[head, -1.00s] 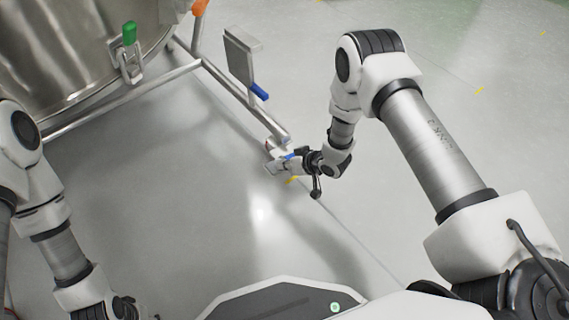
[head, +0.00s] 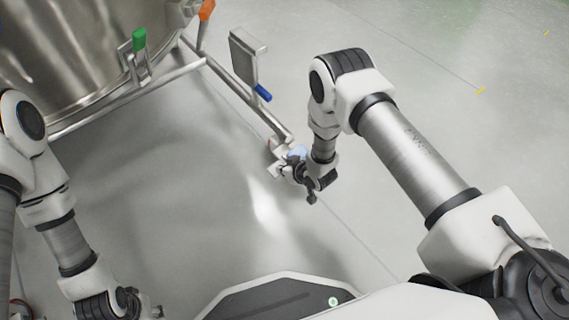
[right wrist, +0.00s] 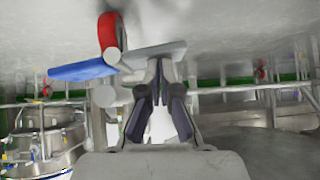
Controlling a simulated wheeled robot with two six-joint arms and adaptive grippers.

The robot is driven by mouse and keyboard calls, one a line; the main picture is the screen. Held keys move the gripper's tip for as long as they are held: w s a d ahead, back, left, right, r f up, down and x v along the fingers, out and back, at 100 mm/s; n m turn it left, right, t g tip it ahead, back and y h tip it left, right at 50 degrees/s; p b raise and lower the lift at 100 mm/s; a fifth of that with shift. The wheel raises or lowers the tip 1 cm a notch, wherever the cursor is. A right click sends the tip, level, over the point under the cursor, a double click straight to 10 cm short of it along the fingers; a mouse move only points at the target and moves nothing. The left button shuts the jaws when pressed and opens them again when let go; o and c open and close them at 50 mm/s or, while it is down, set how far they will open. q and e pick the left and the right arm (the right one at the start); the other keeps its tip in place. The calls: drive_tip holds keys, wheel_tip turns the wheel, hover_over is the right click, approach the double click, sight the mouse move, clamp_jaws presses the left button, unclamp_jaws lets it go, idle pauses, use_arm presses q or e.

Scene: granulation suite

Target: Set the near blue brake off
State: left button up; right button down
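The near blue brake pedal (head: 297,151) sits at the caster on the near end of the vessel's frame leg, partly hidden by my right gripper. In the right wrist view the blue pedal (right wrist: 82,70) juts out left of the red caster wheel (right wrist: 110,30), roughly level. My right gripper (head: 280,168) is low by the floor, right beside this caster. In the right wrist view its fingertips (right wrist: 160,68) come together just right of the pedal, with nothing seen held; contact with the caster cannot be told. My left gripper (head: 152,306) hangs at the bottom left, its fingers unclear.
A steel vessel (head: 85,45) stands on a tubular frame (head: 140,92) at upper left, with green (head: 139,39) and orange (head: 207,10) handles. A plate (head: 244,60) with a blue lever (head: 263,92) rises above the frame leg. The floor to the right is clear.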

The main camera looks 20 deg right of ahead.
drive_tip(key=shift+a+f, duration=0.25)
drive_tip(key=shift+f, duration=0.2)
drive_tip(key=shift+s+f, duration=0.1)
drive_tip(key=shift+f, duration=0.05)
idle(0.3)
drive_tip(key=shift+p, duration=0.35)
drive_tip(key=r+p, duration=0.2)
drive_tip(key=a+r+p, duration=0.1)
drive_tip(key=r+p, duration=0.1)
drive_tip(key=r, duration=0.1)
drive_tip(key=s+r+p, duration=0.4)
drive_tip(key=s+r, duration=0.1)
drive_tip(key=s, duration=0.2)
drive_tip(key=shift+s+d+r, duration=0.15)
drive_tip(key=shift+s+r, duration=0.2)
